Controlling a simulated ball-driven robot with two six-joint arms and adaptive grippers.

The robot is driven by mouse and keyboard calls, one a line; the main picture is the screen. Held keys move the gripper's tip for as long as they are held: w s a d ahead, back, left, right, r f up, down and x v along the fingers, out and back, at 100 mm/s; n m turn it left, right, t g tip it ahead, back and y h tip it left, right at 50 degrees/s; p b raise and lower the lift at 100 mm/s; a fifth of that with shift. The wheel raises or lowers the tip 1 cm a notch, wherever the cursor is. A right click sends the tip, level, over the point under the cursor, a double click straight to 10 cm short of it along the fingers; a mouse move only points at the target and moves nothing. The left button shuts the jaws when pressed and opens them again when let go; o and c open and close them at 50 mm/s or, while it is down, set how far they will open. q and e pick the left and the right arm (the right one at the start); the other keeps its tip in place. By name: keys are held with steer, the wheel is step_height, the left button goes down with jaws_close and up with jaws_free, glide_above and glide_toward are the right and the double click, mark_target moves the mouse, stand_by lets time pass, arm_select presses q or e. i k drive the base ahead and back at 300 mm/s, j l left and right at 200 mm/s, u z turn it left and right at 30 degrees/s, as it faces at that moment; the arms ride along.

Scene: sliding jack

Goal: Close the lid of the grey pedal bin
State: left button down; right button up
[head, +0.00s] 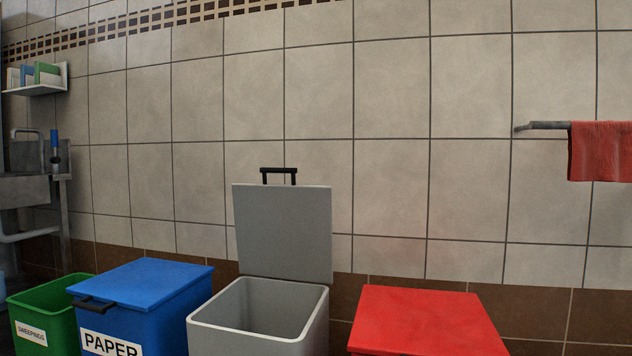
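The grey pedal bin (258,338) stands low in the middle of the head view, its square mouth open and its light inside walls showing. Its grey lid (283,232) stands raised, nearly upright, at the back of the bin. A black handle (279,172) sits on the lid's top edge. The bin's lower part and any pedal are outside the frame. Neither of my grippers shows in this view.
A blue bin (150,284) marked PAPER, lid shut, stands left of the grey bin. A green bin (45,310) is further left. A red-lidded bin (425,318) stands to the right. A red towel (600,152) hangs on a wall rail. The tiled wall is behind.

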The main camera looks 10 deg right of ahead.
mark_target(284, 231)
steer(key=i+j+z, duration=0.1)
steer(key=i+j, duration=0.35)
steer(key=i, duration=0.2)
steer(key=i+j+z, duration=0.15)
steer(key=i+j, duration=0.35)
steer(key=i, duration=0.1)
